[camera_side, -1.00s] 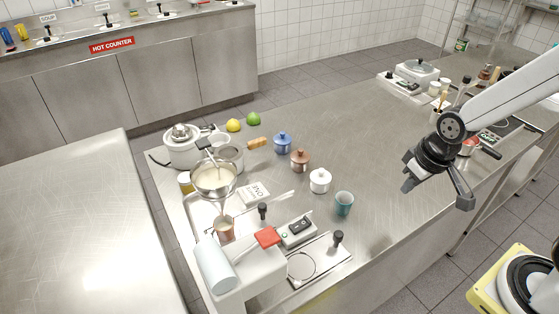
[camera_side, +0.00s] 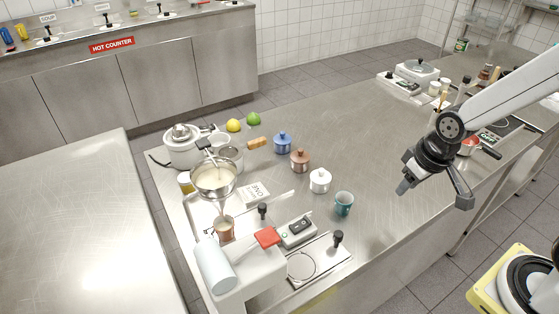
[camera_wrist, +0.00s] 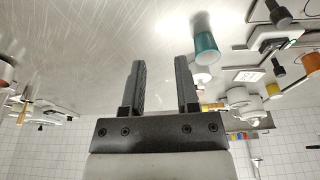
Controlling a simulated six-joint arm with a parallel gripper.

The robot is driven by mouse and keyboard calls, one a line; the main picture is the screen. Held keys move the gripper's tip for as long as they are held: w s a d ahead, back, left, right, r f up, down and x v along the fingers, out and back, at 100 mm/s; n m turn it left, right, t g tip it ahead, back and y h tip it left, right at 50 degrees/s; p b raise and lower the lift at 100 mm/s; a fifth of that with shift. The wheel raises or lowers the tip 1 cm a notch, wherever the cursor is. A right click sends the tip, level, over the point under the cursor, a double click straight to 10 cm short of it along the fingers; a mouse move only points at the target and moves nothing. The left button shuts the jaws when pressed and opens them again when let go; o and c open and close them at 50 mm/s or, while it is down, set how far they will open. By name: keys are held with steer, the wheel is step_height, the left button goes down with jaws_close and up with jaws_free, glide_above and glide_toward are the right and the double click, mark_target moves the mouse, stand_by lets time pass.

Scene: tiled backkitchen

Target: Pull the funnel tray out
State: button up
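My gripper (camera_side: 435,190) is open and empty, above the right part of the steel counter. In the wrist view its two dark fingers (camera_wrist: 161,85) stand apart with nothing between them. Two flat metal trays with black knobs sit by the white machine at the counter's near end. The front tray (camera_side: 325,257) has a round ring and a knob (camera_side: 338,237); the rear one has a knob (camera_side: 262,210). I cannot tell which is the funnel tray. The knobs also show in the wrist view, the front one (camera_wrist: 278,14) and the rear one (camera_wrist: 278,70). My gripper is well apart from both.
A teal cup (camera_side: 344,204) stands between my gripper and the trays. A control box (camera_side: 297,232) sits between the trays. A red-topped lever (camera_side: 267,237) is close by. The middle counter is clear.

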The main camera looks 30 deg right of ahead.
steer(key=shift+o, duration=1.2)
steer(key=shift+w+a, duration=0.15)
steer(key=shift+w, duration=0.1)
steer(key=n+g, duration=0.3)
steer(key=n, duration=0.6)
glide_above(262, 205)
steer(key=shift+a+r, duration=0.1)
steer(key=shift+r, duration=0.05)
steer(key=shift+f, duration=3.9)
jaws_close()
